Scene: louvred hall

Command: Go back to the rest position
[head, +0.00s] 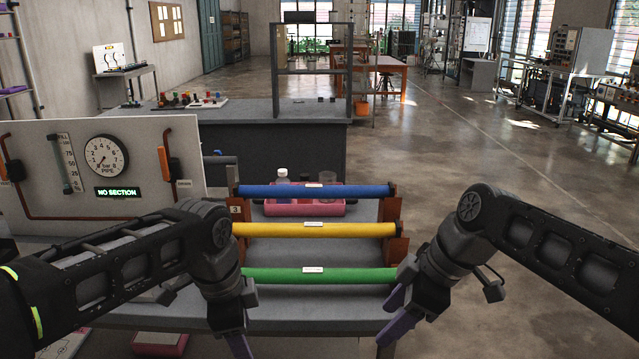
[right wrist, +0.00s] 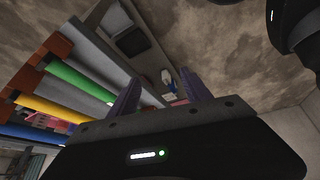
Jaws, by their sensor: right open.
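My right gripper (head: 388,330) is in front of and just right of the green bar's right end, pointing down. In the right wrist view its purple fingers (right wrist: 160,92) stand apart with nothing held between them. My left gripper (head: 238,345) hangs at the lower middle-left, in front of the rack's left side. One purple finger shows and the picture's lower edge cuts it off, so its opening cannot be told. The rack holds a blue bar (head: 314,191), a yellow bar (head: 314,229) and a green bar (head: 318,275).
A panel (head: 60,140) with a gauge (head: 106,155) and a "NO SECTION" sign stands at left. A pink tray (head: 330,208) with a bottle (head: 282,176) and a clear vessel sits behind the blue bar. Open floor (head: 480,150) lies to the right.

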